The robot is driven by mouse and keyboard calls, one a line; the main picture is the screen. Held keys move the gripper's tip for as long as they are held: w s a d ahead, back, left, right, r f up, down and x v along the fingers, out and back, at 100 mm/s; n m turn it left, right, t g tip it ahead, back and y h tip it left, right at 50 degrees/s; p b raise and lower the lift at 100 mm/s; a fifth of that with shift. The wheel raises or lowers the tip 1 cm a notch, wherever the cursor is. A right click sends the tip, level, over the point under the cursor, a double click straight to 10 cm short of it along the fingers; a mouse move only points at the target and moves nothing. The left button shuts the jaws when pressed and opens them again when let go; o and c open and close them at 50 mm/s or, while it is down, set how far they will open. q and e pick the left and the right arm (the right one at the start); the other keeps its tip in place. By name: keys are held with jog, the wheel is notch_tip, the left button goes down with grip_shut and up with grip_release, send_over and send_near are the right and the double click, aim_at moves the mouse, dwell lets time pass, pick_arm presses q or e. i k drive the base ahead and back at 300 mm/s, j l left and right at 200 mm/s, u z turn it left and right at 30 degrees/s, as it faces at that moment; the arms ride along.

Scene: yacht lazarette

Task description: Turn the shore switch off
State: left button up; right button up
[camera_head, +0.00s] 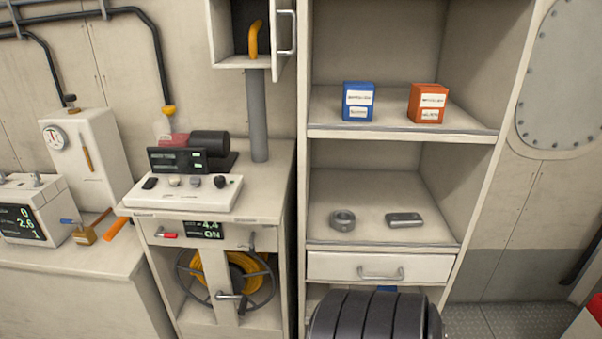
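No part is legibly labelled as the shore switch. A small display (204,230) on the front of the middle cabinet reads about "4.4" and "ON". A small red handle (168,235) sits on the same front to the left of the display, and a grey lever (248,241) sits to its right. Which of these is the shore switch I cannot tell. Neither of my grippers shows in the head view.
A white panel with several knobs (184,193) lies on the middle cabinet. A wheel with yellow hose (240,275) is below. A shelf unit (400,133) on the right holds a blue box (358,101) and an orange box (428,103). A drawer (340,267) is shut.

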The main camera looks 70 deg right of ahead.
aim_at(251, 247)
jog(key=z, duration=1.8)
